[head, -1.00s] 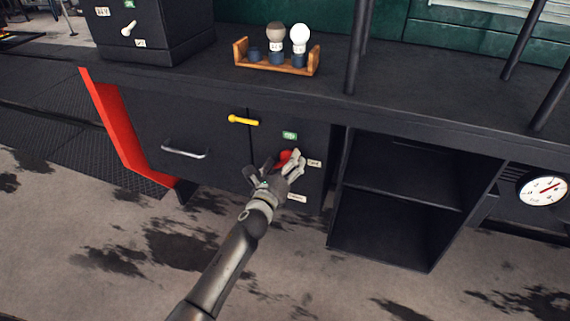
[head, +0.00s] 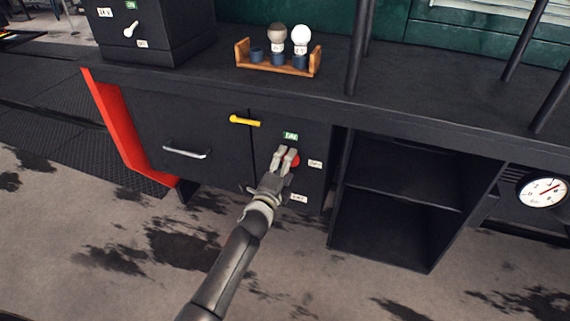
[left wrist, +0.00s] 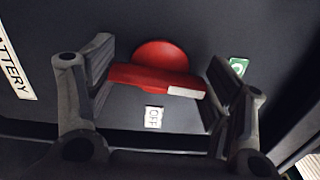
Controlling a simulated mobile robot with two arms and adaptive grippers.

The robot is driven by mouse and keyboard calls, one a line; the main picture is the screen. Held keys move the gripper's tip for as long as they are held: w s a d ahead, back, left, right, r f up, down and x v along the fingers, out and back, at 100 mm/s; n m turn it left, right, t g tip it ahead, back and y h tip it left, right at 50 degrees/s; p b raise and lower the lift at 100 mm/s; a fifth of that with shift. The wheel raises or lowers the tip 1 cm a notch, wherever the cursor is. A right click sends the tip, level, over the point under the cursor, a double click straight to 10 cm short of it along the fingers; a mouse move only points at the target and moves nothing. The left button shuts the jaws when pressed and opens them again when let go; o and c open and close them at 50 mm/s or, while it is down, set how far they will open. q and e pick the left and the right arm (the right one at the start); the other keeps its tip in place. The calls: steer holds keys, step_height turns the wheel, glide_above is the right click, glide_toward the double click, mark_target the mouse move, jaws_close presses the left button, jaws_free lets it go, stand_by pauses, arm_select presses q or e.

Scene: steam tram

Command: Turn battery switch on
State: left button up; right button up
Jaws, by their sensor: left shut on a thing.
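The battery switch is a red rotary knob (left wrist: 160,53) with a red bar handle (left wrist: 150,78) that has a white tip. It sits on the dark cabinet front; in the head view, a bit of red (head: 296,160) shows beside the fingers. In the left wrist view the bar lies nearly level, its white tip towards the green label (left wrist: 237,68). An OFF label (left wrist: 153,117) is below and a BATTERY label (left wrist: 14,68) at left. My left gripper (head: 286,152) is shut on the bar; its fingers (left wrist: 157,82) hold its two ends. My right gripper is out of view.
A yellow handle (head: 245,121) is just above left of the switch, and a metal drawer pull (head: 185,151) is further left. Open shelves (head: 400,180) are at right. A wooden rack (head: 278,68) with bulbs stands on the counter above.

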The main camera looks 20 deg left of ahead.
arm_select(q)
steer(key=shift+n, duration=0.6)
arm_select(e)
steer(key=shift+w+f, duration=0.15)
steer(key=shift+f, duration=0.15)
arm_select(q)
steer(key=shift+f, duration=0.1)
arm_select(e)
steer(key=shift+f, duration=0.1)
arm_select(q)
steer(key=o, duration=0.8)
steer(key=shift+o, duration=1.1)
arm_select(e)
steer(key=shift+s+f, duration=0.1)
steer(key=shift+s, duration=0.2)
